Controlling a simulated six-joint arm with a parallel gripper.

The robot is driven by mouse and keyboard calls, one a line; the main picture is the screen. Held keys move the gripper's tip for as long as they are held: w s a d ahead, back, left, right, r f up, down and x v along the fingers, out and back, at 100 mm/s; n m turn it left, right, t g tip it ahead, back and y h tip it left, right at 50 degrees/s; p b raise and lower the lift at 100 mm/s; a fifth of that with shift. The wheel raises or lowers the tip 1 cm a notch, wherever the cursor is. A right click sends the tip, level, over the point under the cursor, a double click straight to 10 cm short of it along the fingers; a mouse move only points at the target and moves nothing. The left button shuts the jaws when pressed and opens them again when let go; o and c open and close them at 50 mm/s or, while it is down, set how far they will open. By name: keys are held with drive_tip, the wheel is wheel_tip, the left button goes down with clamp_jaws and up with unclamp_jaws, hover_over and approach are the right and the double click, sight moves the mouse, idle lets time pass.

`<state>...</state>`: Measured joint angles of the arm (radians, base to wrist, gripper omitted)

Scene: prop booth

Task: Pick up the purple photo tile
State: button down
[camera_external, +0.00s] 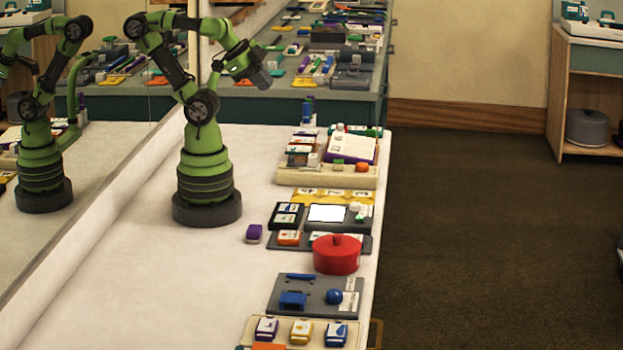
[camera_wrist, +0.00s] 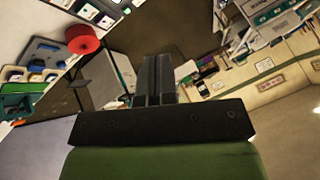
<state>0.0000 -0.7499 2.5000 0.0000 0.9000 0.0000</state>
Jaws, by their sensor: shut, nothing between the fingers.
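Another purple and white tile (camera_external: 266,328) lies in a beige tray at the front, beside a yellow one and a blue one. I cannot tell which is the photo tile. My gripper (camera_external: 268,77) is raised high at the far end of the table, well away from both. Its fingers are together and empty in the wrist view (camera_wrist: 154,78). I cannot make out either purple tile clearly in the wrist view.
A mirror runs along the left. The table's left part is clear.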

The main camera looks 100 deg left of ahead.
drive_tip(key=c, duration=0.6)
unclamp_jaws()
drive_tip(key=shift+c, duration=0.2)
